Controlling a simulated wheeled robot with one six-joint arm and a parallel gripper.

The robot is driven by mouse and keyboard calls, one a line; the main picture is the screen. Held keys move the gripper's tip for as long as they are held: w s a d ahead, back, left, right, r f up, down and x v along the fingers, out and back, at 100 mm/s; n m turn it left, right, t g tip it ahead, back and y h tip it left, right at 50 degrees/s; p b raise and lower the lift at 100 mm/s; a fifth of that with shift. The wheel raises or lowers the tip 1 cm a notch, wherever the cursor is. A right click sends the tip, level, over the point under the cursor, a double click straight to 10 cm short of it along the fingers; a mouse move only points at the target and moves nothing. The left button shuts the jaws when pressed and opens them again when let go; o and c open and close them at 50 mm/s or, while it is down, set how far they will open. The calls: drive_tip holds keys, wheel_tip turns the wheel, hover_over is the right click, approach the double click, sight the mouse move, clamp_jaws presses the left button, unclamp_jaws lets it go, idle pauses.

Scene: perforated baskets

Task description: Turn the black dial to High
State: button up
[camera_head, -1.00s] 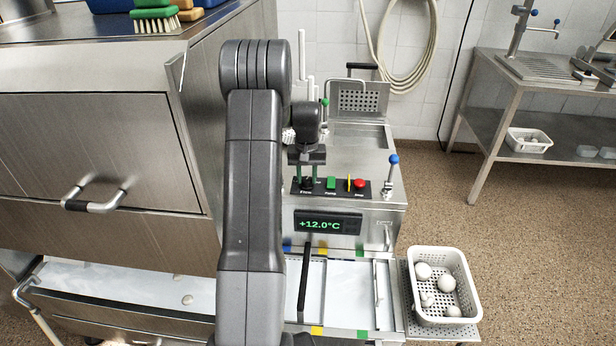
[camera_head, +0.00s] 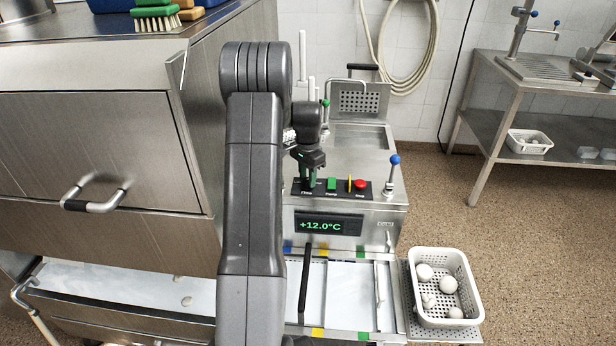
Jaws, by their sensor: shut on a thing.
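The black dial (camera_head: 307,186) is on the left of the control panel, above the green +12.0°C display (camera_head: 328,223), and is mostly hidden by my fingers. My gripper (camera_head: 308,183) points down at the panel and is shut on the dial. The gripper body is turned at an angle to the panel. The dial's pointer and the High mark cannot be made out. To the right of the dial are a green button (camera_head: 331,184) and a red button (camera_head: 360,184).
A blue-tipped lever (camera_head: 393,172) stands right of the panel. A white perforated basket (camera_head: 467,277) with several pale round things is at the lower right. A steel cabinet (camera_head: 100,150) fills the left. A sink table (camera_head: 530,90) stands at the back right.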

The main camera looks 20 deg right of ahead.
sight(306, 180)
drive_tip(key=shift+m, duration=0.7)
drive_tip(key=o, duration=1)
drive_tip(key=shift+a, duration=0.1)
drive_tip(key=shift+c, duration=0.2)
drive_tip(key=shift+f, duration=0.1)
drive_tip(key=shift+w+a, duration=0.1)
wheel_tip(306, 180, up, 14)
